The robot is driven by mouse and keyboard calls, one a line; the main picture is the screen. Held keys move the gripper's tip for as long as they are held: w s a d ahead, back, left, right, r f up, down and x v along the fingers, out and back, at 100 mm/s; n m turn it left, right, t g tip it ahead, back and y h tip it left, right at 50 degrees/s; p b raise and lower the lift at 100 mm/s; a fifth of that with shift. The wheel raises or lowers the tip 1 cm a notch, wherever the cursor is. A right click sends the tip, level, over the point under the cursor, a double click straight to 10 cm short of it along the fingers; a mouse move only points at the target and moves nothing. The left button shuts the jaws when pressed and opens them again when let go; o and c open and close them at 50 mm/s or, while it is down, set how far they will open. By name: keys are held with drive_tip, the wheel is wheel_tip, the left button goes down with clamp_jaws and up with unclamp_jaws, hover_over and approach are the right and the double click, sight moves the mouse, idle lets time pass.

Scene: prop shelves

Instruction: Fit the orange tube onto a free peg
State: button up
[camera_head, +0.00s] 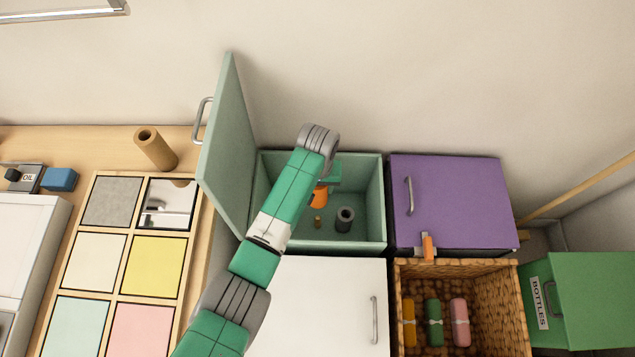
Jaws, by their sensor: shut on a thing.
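My gripper (326,184) is inside the open mint-green compartment (376,200), partly hidden by my arm. It is shut on the orange tube (319,197), which shows just right of the arm. A small brass-coloured peg (318,221) stands bare just below the tube in the picture. The tube appears apart from this peg, though the exact gap is hard to judge. A dark grey tube (344,220) stands upright to the right of the peg. My arm covers the left part of the compartment.
The compartment's door (226,150) stands open on the left, close to my arm. A closed purple door (455,200) is on the right. A woven basket (515,300) holds several rolled items, with an orange clip-like piece (428,247) at its back rim. A white door (330,300) is in front.

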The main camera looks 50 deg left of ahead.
wheel_tip(320, 180, down, 13)
drive_tip(key=b, duration=1.3)
drive_tip(key=shift+f, duration=0.15)
drive_tip(key=shift+p, duration=0.95)
idle(0.9)
drive_tip(key=shift+f+b, duration=1.95)
drive_tip(key=shift+f, duration=1.05)
idle(1.1)
